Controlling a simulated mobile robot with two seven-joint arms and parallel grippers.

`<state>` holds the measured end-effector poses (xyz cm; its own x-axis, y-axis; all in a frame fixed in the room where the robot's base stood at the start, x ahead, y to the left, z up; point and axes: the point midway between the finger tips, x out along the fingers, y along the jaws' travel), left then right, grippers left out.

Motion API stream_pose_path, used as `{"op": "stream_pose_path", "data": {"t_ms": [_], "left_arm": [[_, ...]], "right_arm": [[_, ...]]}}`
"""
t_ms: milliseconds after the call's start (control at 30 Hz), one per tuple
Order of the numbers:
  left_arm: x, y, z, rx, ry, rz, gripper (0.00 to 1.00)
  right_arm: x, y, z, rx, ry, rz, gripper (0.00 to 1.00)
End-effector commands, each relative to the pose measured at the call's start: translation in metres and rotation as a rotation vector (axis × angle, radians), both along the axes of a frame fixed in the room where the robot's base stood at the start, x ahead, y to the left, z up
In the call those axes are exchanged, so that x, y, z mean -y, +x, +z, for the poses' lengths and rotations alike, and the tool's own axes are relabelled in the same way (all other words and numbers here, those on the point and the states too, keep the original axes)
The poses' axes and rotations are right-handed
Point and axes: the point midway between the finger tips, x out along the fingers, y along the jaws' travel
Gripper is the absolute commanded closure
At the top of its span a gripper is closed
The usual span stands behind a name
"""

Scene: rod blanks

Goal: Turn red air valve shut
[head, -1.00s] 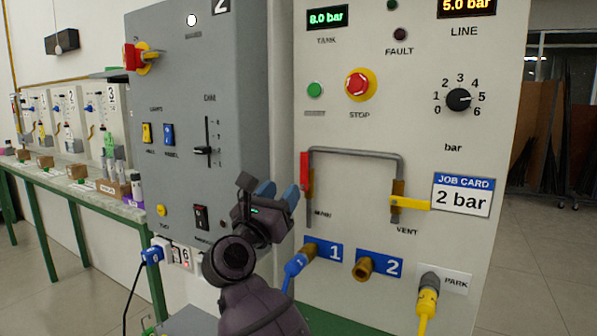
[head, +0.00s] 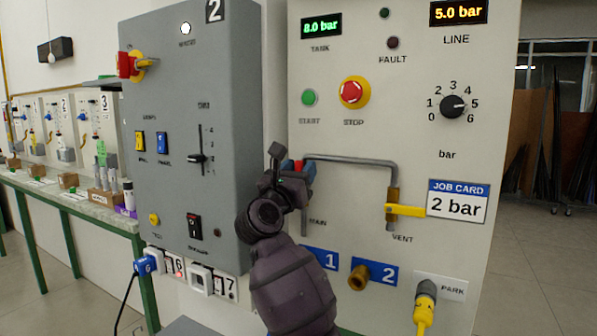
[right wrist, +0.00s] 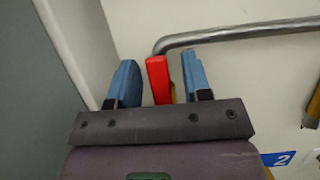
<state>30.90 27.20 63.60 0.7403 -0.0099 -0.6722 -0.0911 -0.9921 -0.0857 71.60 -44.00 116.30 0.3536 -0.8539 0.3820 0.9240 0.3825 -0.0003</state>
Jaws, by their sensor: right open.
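The red air valve handle (head: 298,165) is on the left leg of the grey pipe on the panel, above the MAIN label. In the earlier head frame it stands upright along the pipe; now my gripper mostly hides it. My right gripper (head: 291,164) is open in front of it. In the right wrist view the red handle (right wrist: 159,80) shows upright between the two blue fingers (right wrist: 157,82), with a gap to the left finger and a smaller one to the right. I cannot tell whether either finger touches it. My left gripper is not in view.
A yellow vent handle (head: 405,210) lies level on the pipe's right leg. The pipe (head: 350,162) runs just right of my gripper. A grey cabinet (head: 190,100) stands close on the left. The LINE display (head: 458,12) reads 5.0 bar; the job card (head: 458,201) says 2 bar.

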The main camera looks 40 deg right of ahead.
Motion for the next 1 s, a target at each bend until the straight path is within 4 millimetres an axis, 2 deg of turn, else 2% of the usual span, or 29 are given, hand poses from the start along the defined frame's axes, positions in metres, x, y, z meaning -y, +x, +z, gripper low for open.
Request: {"op": "stream_pose_path", "data": {"t_ms": [233, 533, 1000], "left_arm": [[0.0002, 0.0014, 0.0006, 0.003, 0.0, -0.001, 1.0], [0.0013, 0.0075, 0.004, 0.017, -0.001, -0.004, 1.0], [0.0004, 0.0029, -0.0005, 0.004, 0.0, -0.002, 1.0]], "right_arm": [[0.0003, 0.0001, 0.0003, 0.0, 0.0, 0.0, 0.55], [0.0001, 0.0, 0.0004, 0.0, -0.001, 0.0, 1.0], [0.0003, -0.0016, -0.0015, 0.041, 0.018, 0.0, 1.0]]}}
